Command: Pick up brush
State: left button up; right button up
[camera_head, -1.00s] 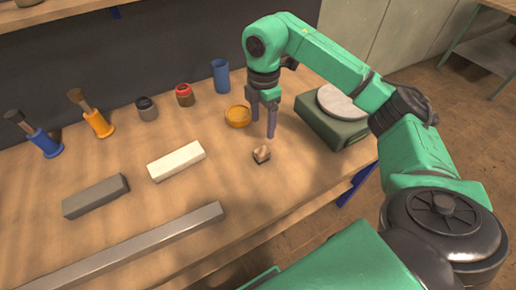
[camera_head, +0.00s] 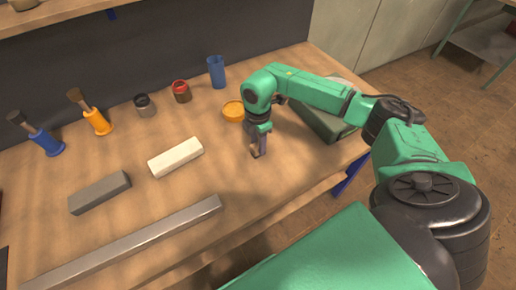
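Two brushes stand at the left of the workbench: one with dark bristles in a blue holder (camera_head: 48,143), and one with brown bristles (camera_head: 76,97) in an orange holder (camera_head: 98,121). Both lean to the left. My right gripper (camera_head: 258,152) is far to the right of them, pointing down at the bench top. Its fingers are down at a small brown lump (camera_head: 256,154), which they mostly hide. I cannot tell whether they are closed on it. My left gripper is not in view.
On the bench (camera_head: 215,185) are a white block (camera_head: 176,158), a dark grey block (camera_head: 100,193), a long metal bar (camera_head: 130,243), two small jars (camera_head: 181,91), a blue cup (camera_head: 217,72), an orange dish (camera_head: 233,111) and a green scale-like device (camera_head: 322,122), partly behind my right arm.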

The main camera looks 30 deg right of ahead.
grip_shut()
jog(key=shift+r, duration=0.2)
jog(key=shift+r, duration=0.25)
notch_tip(320, 180, up, 19)
jog(key=b, duration=0.1)
jog(key=shift+r, duration=0.2)
jog(key=o, duration=0.6)
grip_release()
jog(key=shift+f, duration=0.1)
grip_shut()
